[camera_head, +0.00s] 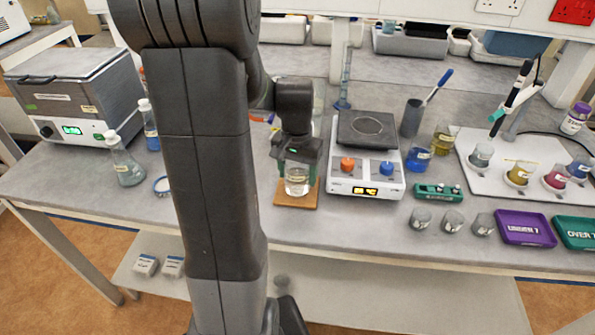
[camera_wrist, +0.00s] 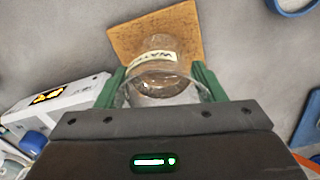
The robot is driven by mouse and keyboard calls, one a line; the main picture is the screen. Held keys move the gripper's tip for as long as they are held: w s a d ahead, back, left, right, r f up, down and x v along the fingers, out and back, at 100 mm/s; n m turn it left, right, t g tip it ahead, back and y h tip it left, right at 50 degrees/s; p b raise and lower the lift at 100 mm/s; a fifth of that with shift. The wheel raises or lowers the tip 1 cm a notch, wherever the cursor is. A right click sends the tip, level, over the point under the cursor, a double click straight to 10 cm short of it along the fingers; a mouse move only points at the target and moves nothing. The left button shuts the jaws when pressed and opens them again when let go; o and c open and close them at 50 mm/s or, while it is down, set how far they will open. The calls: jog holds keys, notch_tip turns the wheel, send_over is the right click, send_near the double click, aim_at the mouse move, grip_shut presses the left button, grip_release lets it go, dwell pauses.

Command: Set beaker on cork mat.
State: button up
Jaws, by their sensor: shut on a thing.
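A clear glass beaker (camera_head: 297,182) with a pale label is between the fingers of my gripper (camera_head: 297,172). In the wrist view the beaker (camera_wrist: 160,85) shows its label, partly readable as "WATE", with the green fingers of my gripper (camera_wrist: 160,90) on either side. My gripper is shut on the beaker. The square brown cork mat (camera_head: 283,201) is on the bench directly below it in the head view. In the wrist view the cork mat (camera_wrist: 190,30) shows behind the beaker's base. I cannot tell whether the base touches the mat.
A hotplate (camera_head: 365,180) with orange and blue knobs stands close to the right of the mat. Several small beakers (camera_head: 451,222) and a purple tray (camera_head: 525,228) are further right. A flask (camera_head: 126,165) stands left. My arm hides part of the bench.

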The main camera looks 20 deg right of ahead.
jog(key=shift+f, duration=0.1)
jog(key=o, duration=0.7)
jog(key=shift+f, duration=0.1)
jog(key=o, duration=0.4)
notch_tip(320, 180, up, 12)
jog(key=shift+r, duration=0.25)
jog(key=shift+w+f, duration=0.1)
